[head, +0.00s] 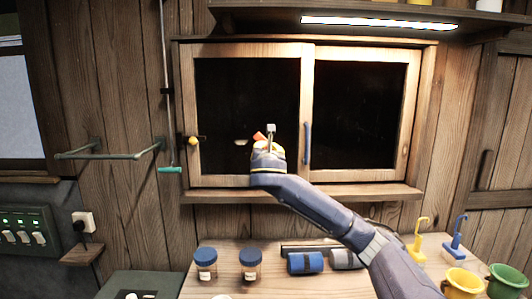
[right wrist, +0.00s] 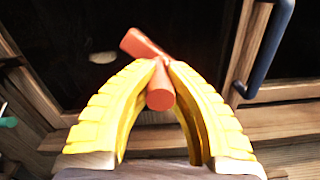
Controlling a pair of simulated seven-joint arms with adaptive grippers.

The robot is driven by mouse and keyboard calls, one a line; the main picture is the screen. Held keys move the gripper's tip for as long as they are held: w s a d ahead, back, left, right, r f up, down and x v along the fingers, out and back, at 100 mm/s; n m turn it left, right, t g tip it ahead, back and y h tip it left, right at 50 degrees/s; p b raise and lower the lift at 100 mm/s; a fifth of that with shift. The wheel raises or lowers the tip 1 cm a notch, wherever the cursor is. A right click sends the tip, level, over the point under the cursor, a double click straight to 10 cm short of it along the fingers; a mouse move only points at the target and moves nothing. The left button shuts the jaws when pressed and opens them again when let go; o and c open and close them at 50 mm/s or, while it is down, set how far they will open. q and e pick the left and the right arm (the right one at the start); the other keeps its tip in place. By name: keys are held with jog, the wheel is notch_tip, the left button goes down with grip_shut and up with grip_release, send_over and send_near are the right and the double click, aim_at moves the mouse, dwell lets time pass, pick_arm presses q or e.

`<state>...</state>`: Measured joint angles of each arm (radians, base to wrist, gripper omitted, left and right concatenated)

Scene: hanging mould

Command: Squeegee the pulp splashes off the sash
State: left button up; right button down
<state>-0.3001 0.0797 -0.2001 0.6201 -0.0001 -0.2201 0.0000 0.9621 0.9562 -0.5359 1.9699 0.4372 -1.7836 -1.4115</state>
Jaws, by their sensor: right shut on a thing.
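The sash (head: 308,118) is a wooden frame with two dark panes on the plank wall. One pale splash (head: 240,142) shows on the lower left pane; it also shows in the right wrist view (right wrist: 103,57). My right gripper (head: 268,148) is in front of the left pane near the middle stile. Its yellow fingers (right wrist: 163,68) are shut on an orange-red tool (right wrist: 145,44), seen as a round handle end and an angled bar. I cannot tell whether the tool touches the glass. My left gripper is not in view.
A blue handle (head: 307,143) stands out from the sash. A sill (head: 330,193) runs below. The worktop (head: 205,285) holds blue-lidded jars (head: 250,264), cylinders (head: 305,263) and cups (head: 463,281). A green rail (head: 110,155) and a teal-ended rod (head: 170,170) are at left.

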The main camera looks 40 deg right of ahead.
jog(key=shift+a+r, duration=0.15)
jog(key=shift+r, duration=0.05)
jog(key=shift+w+a+r, duration=0.6)
jog(key=shift+w+a, duration=3.1)
jog(key=shift+a, duration=0.7)
jog(key=shift+s+d, duration=1.25)
jog(key=shift+d, duration=0.25)
jog(key=shift+s+d, duration=1.2)
jog(key=shift+d, duration=0.3)
jog(key=shift+s+d, duration=1.25)
jog(key=shift+d, duration=0.25)
jog(key=v, duration=0.6)
jog(key=shift+r, duration=0.1)
jog(key=shift+v, duration=1.5)
